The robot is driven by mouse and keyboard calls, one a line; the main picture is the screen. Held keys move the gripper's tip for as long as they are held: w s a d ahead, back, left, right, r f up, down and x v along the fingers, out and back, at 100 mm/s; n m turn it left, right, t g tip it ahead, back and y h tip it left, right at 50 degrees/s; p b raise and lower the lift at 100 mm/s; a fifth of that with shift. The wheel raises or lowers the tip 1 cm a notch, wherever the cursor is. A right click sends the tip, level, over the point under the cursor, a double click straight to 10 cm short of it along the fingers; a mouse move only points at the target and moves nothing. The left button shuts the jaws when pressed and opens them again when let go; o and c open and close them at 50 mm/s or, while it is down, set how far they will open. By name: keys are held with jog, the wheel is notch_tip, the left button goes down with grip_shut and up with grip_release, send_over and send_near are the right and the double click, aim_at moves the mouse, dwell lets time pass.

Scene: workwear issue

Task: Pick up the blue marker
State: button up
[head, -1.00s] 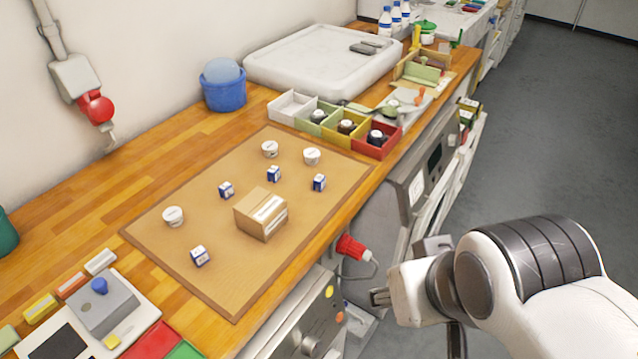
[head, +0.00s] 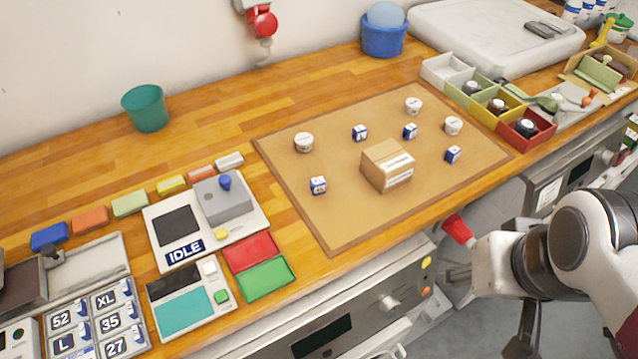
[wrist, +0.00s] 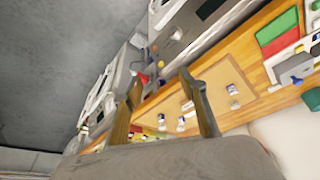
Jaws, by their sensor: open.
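A blue block (head: 50,236) lies at the left end of a row of coloured blocks on the wooden counter (head: 250,95) in the head view. It is the closest match to a blue marker; I see no pen-shaped one. My gripper (head: 456,274) is at the right, off the counter's front edge, far from the blue block. In the wrist view my gripper (wrist: 160,76) shows two spread fingers with nothing held between them. I cannot make out the blue block in the wrist view.
A cardboard box (head: 387,166), small cups and blue-white boxes stand on the brown mat (head: 340,225). A device marked IDLE (head: 183,249), red (head: 250,252) and green (head: 266,278) trays and a label panel (head: 92,318) lie near the blocks. A green cup (head: 145,108) stands behind.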

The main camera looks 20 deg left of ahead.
jog(key=w+a+f+n+g, duration=0.2)
jog(key=w+a+f+n, duration=0.1)
jog(key=w+a, duration=0.6)
jog(key=n+y, duration=0.1)
jog(key=n, duration=0.1)
send_near(318, 181)
jog(key=f, duration=0.1)
jog(key=shift+d+t, duration=0.1)
jog(key=shift+t, duration=0.3)
jog(key=shift+f, duration=0.15)
jog(key=shift+x, duration=1.2)
jog(key=shift+x, duration=2.6)
jog(key=shift+s, duration=0.2)
jog(key=shift+c, duration=0.4)
